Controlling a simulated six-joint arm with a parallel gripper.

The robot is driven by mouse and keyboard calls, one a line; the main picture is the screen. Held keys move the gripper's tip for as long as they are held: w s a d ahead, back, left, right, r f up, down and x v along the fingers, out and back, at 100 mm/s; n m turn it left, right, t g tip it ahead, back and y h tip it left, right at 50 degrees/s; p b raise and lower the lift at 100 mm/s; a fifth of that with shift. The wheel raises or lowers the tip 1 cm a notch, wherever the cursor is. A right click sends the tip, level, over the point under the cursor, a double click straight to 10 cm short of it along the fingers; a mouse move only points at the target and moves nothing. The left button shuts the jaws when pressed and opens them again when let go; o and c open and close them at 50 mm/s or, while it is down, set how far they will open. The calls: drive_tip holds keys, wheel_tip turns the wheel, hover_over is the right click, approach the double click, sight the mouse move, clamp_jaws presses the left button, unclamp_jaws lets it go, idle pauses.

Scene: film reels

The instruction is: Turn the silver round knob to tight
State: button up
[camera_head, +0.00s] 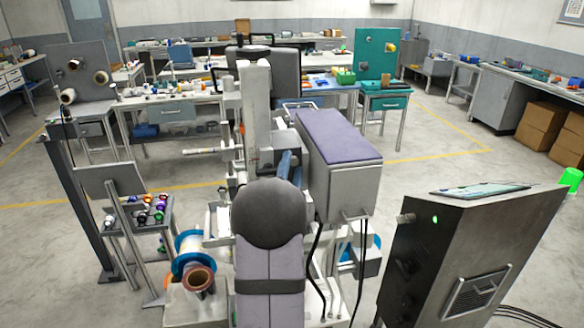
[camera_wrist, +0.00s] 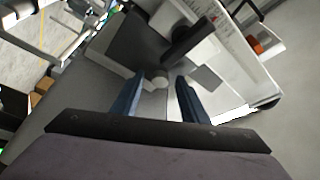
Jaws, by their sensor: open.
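In the wrist view my gripper (camera_wrist: 159,98) is open, with its two dark blue fingers apart and nothing held between them. A small pale grey round knob (camera_wrist: 160,81) shows between and just beyond the fingertips, and looks like the silver knob. It sits against a grey surface; I cannot tell whether a finger touches it. Its turn position cannot be read. In the head view my arm blocks the middle of the picture, and I cannot make out this knob or the fingertips there.
A dark cylinder (camera_wrist: 188,42) sticks out beyond the knob in the wrist view. In the head view a blue-rimmed reel (camera_head: 190,252) stands left of my arm and a dark cabinet (camera_head: 465,250) stands right. Open floor lies beyond the cabinet.

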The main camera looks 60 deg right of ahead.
clamp_jaws()
drive_tip(key=shift+m+b, duration=0.3)
drive_tip(key=shift+m, duration=0.1)
drive_tip(key=m+b, duration=0.1)
drive_tip(key=m+g+b, duration=0.1)
drive_tip(key=m, duration=0.1)
drive_tip(key=shift+w+a+r+m+y, duration=0.1)
drive_tip(key=shift+r+m+y, duration=0.05)
drive_tip(key=shift+m+y, duration=0.2)
drive_tip(key=shift+r+m+g+y+b, duration=0.1)
drive_tip(key=shift+m+g+y+b, duration=0.25)
drive_tip(key=shift+m, duration=0.5)
drive_tip(key=shift+r+m+g+y+b, duration=0.15)
drive_tip(key=shift+m+y+b, duration=0.25)
drive_tip(key=shift+m+b, duration=0.3)
unclamp_jaws()
